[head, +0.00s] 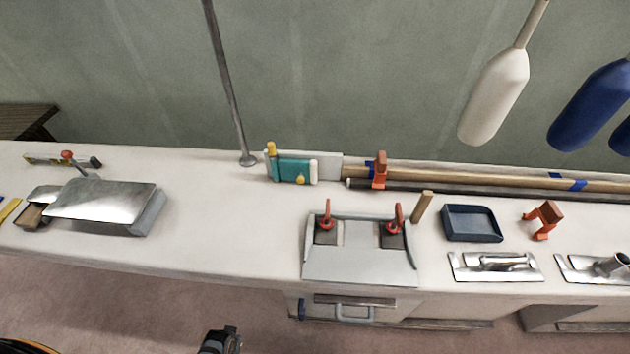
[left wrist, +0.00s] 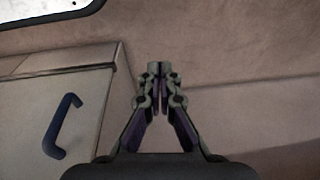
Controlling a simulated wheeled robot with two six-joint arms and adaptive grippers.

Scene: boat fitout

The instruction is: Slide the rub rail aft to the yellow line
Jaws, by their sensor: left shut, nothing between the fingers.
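A long wooden rail (head: 470,175) with blue tape bands lies along the back of the bench and runs out of the right edge of the head view. A thin dark strip (head: 430,188) runs along its front side. I cannot tell which of them is the rub rail. An orange clamp (head: 380,170) stands at the rail's left part. A yellow strip (head: 9,210) shows at the far left; I cannot tell whether it is the line. My left gripper (left wrist: 157,72) is shut and empty, low in front of the bench, apart from the rail. My right gripper is out of view.
A teal block (head: 293,171) sits left of the rail. A grey plate with red toggles (head: 340,265), a dark tray (head: 472,224), and metal trowels (head: 495,267) crowd the front. A metal post (head: 228,90) rises behind. Bare bench (head: 220,215) lies left of the plate.

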